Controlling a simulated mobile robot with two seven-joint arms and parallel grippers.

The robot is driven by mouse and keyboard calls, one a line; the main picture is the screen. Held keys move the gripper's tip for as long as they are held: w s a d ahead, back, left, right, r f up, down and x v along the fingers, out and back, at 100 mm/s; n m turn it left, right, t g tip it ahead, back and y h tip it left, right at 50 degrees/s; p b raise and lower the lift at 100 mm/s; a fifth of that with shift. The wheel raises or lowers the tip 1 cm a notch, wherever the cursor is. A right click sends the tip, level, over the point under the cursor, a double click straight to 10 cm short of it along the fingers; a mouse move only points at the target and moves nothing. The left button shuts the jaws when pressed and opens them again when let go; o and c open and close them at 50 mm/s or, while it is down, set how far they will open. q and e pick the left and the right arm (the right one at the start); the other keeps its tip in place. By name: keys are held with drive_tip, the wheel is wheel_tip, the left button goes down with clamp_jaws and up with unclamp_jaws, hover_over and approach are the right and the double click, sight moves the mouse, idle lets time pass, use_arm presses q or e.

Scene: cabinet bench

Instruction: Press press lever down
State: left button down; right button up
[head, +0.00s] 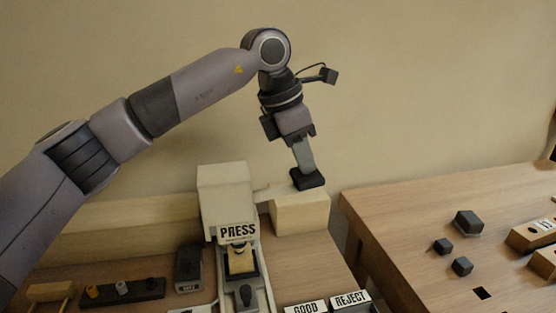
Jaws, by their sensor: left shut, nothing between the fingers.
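The press (224,187) is a cream-coloured block-shaped machine with a "PRESS" label, standing on the wooden bench. A pale lever arm (268,193) seems to stick out from its right side, towards my left gripper. My left gripper (308,180) points down and is shut, with nothing held, to the right of the press. Its dark fingertips are at about the lever's outer end; I cannot tell whether they touch it. A tan piece (242,262) sits in the press below the label. My right gripper is not in view.
A pale wooden block (300,216) stands below my left gripper. "GOOD" (305,308) and "REJECT" (350,299) labels are at the front. A dark rack (122,292) lies at left. A second table (400,215) with several dark blocks is at right, beyond a gap.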

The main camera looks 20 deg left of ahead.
use_arm(q)
drive_tip(key=shift+s+f, duration=0.1)
drive_tip(key=shift+f, duration=0.45)
drive_tip(key=shift+r, duration=0.1)
drive_tip(key=w+d+p+v, duration=0.1)
drive_tip(key=p+v, duration=0.5)
drive_tip(key=v, duration=0.2)
drive_tip(key=shift+r, duration=0.55)
drive_tip(key=shift+s, duration=0.1)
